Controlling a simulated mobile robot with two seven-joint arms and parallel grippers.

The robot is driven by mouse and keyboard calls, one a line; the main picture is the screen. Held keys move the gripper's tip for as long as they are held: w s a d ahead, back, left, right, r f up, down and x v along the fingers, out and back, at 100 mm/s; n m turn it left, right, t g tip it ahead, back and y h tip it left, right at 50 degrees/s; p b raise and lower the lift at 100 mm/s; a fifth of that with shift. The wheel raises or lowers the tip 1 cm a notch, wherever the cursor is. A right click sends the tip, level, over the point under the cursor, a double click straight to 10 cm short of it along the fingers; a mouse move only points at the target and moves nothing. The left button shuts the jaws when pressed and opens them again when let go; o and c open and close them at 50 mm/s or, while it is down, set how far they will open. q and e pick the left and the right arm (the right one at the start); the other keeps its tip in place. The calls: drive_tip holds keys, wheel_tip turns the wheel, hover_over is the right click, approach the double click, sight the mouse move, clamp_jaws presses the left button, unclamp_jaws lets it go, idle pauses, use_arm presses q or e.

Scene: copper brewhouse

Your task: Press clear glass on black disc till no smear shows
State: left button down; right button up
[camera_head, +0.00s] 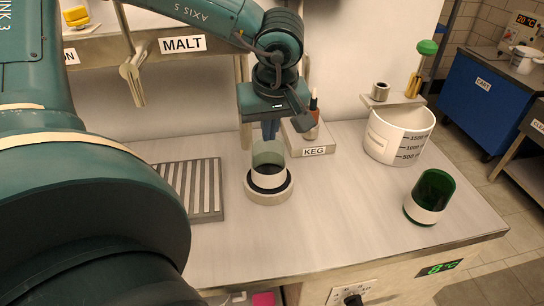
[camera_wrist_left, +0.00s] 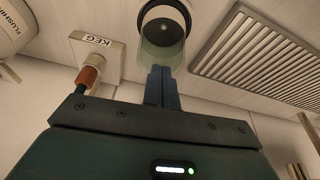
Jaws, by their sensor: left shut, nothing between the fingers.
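The clear glass (camera_head: 268,156), with a pale band round its lower part, stands upright over the black disc (camera_head: 252,184), which sits in a round pale base on the counter. My left gripper (camera_head: 270,135) is shut and empty, its fingers pointing down at the glass's upper rim. In the left wrist view the shut fingertips (camera_wrist_left: 163,70) overlap the near edge of the glass (camera_wrist_left: 160,54). I cannot tell whether they touch it. The dark inside of the glass shows a small bright dot. No smear can be made out. My right gripper is not in view.
A dark green glass (camera_head: 434,188) stands at the right. A white measuring bucket (camera_head: 398,135) is behind it. A slatted drain grate (camera_head: 205,190) lies left of the base. The KEG block (camera_head: 316,150), with an upright orange-and-black piece, stands behind right. The front middle counter is clear.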

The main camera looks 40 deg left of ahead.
use_arm(q)
drive_tip(key=shift+f+b, duration=0.9)
drive_tip(key=shift+b, duration=0.15)
idle(0.5)
idle(1.4)
drive_tip(key=shift+r+p, duration=1.85)
drive_tip(key=shift+r, duration=1.2)
drive_tip(key=v, duration=1.3)
drive_tip(key=shift+d, duration=0.1)
